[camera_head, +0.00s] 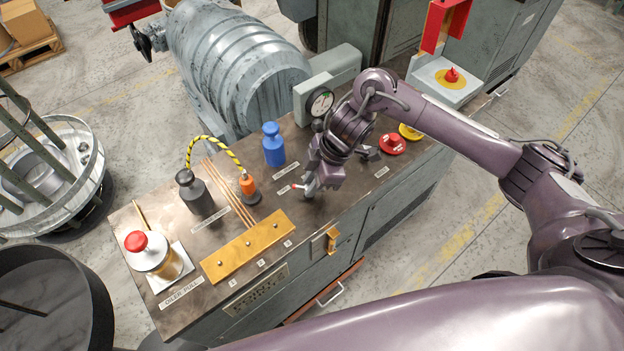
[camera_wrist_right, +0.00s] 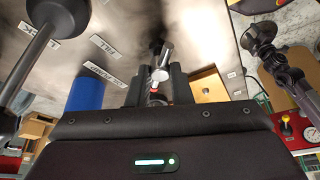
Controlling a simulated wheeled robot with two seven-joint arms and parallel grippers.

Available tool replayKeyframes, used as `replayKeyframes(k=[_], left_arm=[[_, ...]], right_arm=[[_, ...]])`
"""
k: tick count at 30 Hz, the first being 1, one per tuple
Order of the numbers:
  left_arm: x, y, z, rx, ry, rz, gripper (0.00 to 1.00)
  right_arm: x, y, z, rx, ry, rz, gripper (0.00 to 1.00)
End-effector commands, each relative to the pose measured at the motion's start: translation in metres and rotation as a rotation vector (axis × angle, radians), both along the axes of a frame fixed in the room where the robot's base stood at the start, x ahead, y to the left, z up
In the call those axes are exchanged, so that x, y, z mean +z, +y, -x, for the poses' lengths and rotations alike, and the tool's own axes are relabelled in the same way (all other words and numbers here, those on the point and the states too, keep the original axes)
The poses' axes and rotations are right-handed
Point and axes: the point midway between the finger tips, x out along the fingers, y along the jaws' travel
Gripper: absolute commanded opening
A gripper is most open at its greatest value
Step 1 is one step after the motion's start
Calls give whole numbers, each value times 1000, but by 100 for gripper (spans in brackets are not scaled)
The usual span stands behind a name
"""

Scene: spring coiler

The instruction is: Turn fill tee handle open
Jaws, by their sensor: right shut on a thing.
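My right gripper (camera_head: 309,190) reaches down to the bench top, right of the blue bottle. In the right wrist view its dark fingers (camera_wrist_right: 157,85) are shut around a small metal tee handle (camera_wrist_right: 165,58) with a red tip. In the head view the red tip (camera_head: 294,187) shows just left of the fingers, and the gripper hides most of the handle. A label reading FILL (camera_wrist_right: 103,44) lies close by in the wrist view. My left gripper is not in view.
The blue bottle (camera_head: 273,145) and an orange-based post with a striped hose (camera_head: 249,186) stand left of the gripper. A dial gauge (camera_head: 320,103) is behind it. Red (camera_head: 392,144) and yellow (camera_head: 409,132) knobs are to the right. A yellow block (camera_head: 248,246) lies front left.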

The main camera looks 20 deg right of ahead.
Motion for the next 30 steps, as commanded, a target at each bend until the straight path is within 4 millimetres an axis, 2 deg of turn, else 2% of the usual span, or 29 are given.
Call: replayKeyframes(k=[8,21,30], left_arm=[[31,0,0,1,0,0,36],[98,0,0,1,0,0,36],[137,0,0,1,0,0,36]], right_arm=[[6,0,2,-145,3,0,0],[7,2,6,-553,5,1,0],[6,4,7,-839,4,0,0]])
